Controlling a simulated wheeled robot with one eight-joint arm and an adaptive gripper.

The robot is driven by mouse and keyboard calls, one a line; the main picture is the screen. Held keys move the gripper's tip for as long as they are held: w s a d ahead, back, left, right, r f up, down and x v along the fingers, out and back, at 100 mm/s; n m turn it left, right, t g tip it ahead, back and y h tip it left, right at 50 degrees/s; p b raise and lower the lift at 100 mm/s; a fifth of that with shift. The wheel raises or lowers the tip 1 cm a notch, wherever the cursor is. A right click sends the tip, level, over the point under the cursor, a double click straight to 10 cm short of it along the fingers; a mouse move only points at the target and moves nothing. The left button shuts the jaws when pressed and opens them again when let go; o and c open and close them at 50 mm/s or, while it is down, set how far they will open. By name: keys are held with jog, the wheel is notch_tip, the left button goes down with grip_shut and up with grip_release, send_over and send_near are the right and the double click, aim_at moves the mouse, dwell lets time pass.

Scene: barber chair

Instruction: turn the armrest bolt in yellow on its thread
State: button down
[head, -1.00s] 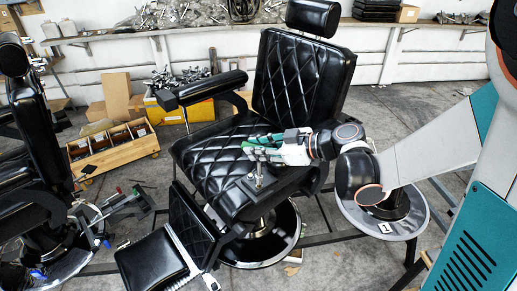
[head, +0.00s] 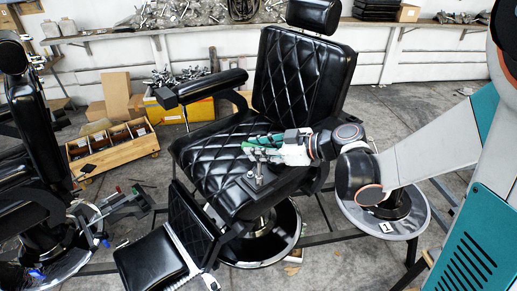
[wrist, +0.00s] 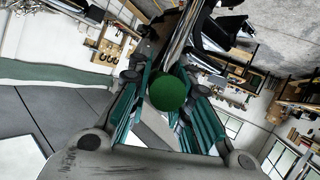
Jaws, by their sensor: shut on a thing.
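A bolt with a bright metal shank (head: 258,175) stands upright at the front right corner of the barber chair's black seat (head: 205,160). My gripper (head: 258,145) reaches in from the right and is shut around its top, which the fingers hide in the head view. In the wrist view, a round green end (wrist: 167,92) sits between my teal fingers, and a shiny metal shaft runs up from it. I take this to be the same bolt; no yellow shows on it. The thread cannot be seen.
A padded armrest (head: 203,86) stands on the chair's far side and the backrest (head: 302,82) behind. The footrest (head: 152,262) juts out in front. A second barber chair (head: 32,130) is at left, with a wooden parts box (head: 115,155) on the floor between.

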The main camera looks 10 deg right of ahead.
jog(key=shift+f, duration=0.1)
dwell(0.3)
jog(key=n+g+y+b, duration=0.1)
jog(key=n+g, duration=0.2)
jog(key=shift+w+d+f+y+b, duration=0.1)
jog(key=shift+w+y+b, duration=0.05)
jog(key=shift+y+b, duration=0.2)
jog(key=shift+n+g+y, duration=0.25)
jog(key=shift+n+g, duration=0.55)
jog(key=shift+g, duration=0.1)
jog(key=shift+s, duration=0.2)
jog(key=n+g+b, duration=0.1)
jog(key=n+g, duration=0.2)
jog(key=g, duration=0.1)
jog(key=shift+w+b, duration=0.15)
jog(key=shift+b, duration=0.15)
jog(key=shift+n+g, duration=0.7)
jog(key=shift+n, duration=0.1)
jog(key=shift+r, duration=0.25)
